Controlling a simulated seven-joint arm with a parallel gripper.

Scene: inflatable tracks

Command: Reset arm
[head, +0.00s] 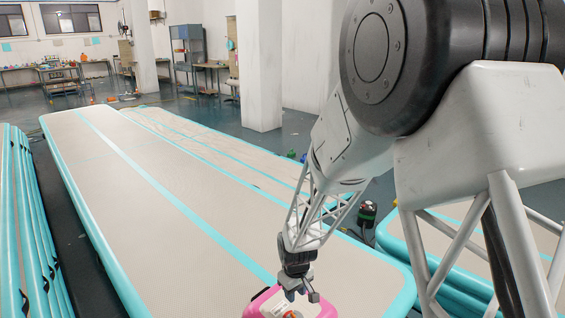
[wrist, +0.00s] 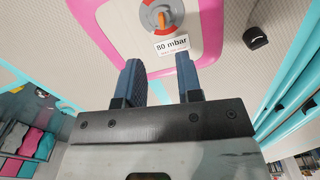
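My gripper (head: 300,292) hangs low over the near end of the long beige and turquoise inflatable track (head: 150,210). In the wrist view its two blue fingers (wrist: 159,72) stand apart with nothing between them. Past the fingertips is a pink-rimmed pale panel (wrist: 103,32). It carries a grey round valve with an orange knob (wrist: 161,17) and a label reading "80 mbar" (wrist: 172,46). In the head view the pink-rimmed thing (head: 257,302) is just below my gripper and partly hidden by it. I cannot tell whether the fingers touch it.
White pillars (head: 259,65) and workbenches stand at the back. A black handle (wrist: 255,38) shows in the wrist view.

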